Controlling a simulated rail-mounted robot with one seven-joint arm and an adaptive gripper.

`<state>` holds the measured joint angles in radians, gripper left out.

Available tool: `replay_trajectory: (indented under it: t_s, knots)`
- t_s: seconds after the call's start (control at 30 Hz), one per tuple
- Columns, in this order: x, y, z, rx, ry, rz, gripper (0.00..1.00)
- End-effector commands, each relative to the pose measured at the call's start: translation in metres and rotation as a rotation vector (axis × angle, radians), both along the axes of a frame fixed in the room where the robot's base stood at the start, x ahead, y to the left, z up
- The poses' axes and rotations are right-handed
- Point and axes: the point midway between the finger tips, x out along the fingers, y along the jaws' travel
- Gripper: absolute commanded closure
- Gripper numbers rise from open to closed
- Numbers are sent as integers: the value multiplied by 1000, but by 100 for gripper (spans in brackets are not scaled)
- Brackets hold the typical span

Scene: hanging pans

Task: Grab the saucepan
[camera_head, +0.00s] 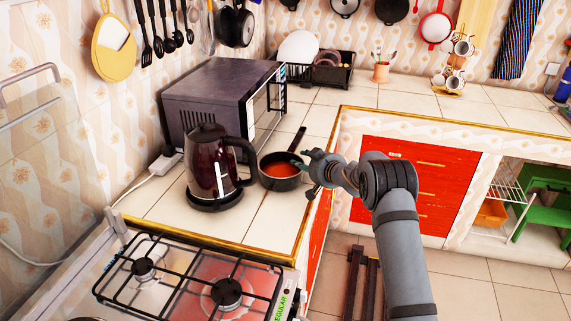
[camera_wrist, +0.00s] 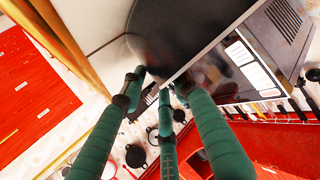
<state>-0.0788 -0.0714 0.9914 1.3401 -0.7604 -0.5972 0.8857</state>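The saucepan (camera_head: 281,184) is a dark round pan with orange-red contents. It sits on the white tiled counter, right of the kettle, its dark handle pointing away to the back right. My gripper (camera_head: 306,173) is at the pan's right side. One green finger reaches over the rim and another is lower, outside the pan. The fingers look spread; contact with the pan is unclear. In the wrist view my gripper (camera_wrist: 160,83) shows several green fingers with gaps between their tips. A large dark curved surface lies beyond them; I cannot tell surely whether it is the pan.
The microwave (camera_head: 215,95) is behind, against the wall. A gas stove (camera_head: 195,284) is in front. The counter edge with red drawers (camera_head: 415,180) runs close on the right. Free counter lies behind the handle.

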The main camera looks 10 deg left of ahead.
Motion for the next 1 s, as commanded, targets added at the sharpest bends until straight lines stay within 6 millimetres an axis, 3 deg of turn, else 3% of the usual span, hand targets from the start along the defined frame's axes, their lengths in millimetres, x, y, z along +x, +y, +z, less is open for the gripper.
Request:
replay_trajectory:
  t_s: [0.3,0.8,1.0]
  knots:
    - [4,2,-2,0,0,-2,70]
    - [3,1,-2,0,1,-2,99]
    - [3,1,-3,-1,2,-2,100]
